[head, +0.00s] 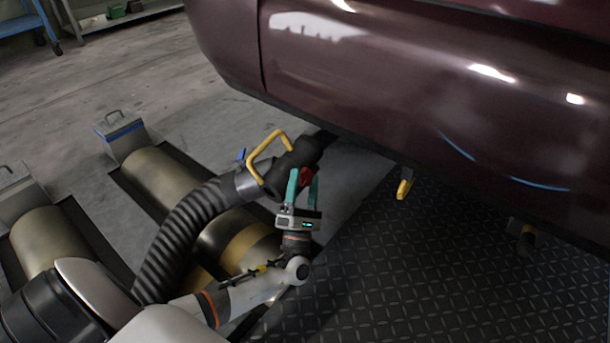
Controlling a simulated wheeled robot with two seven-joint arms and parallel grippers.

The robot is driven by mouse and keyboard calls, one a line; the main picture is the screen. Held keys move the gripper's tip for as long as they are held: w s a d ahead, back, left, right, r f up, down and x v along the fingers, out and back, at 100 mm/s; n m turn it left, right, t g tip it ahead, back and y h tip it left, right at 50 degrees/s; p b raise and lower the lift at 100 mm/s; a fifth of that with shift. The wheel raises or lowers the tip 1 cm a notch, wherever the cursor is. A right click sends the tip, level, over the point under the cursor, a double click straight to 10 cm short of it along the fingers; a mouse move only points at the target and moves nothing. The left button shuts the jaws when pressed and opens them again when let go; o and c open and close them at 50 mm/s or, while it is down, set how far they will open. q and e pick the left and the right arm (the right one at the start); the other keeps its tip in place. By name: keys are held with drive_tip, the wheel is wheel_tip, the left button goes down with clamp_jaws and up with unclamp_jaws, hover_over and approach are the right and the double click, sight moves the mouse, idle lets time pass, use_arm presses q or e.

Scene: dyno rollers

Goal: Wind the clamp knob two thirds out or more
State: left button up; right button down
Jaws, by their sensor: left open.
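A red knob (306,174) shows on the dark hose nozzle (294,156) under the car's lower edge; I take it for the clamp knob. My left gripper (303,177) comes up from below with its two teal fingers apart, one on each side of the red knob. The fingers partly hide the knob, and I cannot tell whether they touch it. How far the knob is wound out cannot be read from here. My right gripper is not in view.
A ribbed black hose (180,235) with a yellow handle (262,158) runs beside my left arm. The dark red car (400,80) overhangs closely. Metal rollers (160,180) lie in floor pits at left. Dark tread plate (400,270) fills the lower right. A yellow-ended piece (403,189) hangs under the car.

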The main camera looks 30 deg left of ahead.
use_arm(q)
drive_tip(key=p+v, duration=0.3)
drive_tip(key=v, duration=0.8)
drive_tip(key=shift+h+p, duration=0.3)
drive_tip(key=shift+p, duration=0.1)
drive_tip(key=shift+r, duration=0.1)
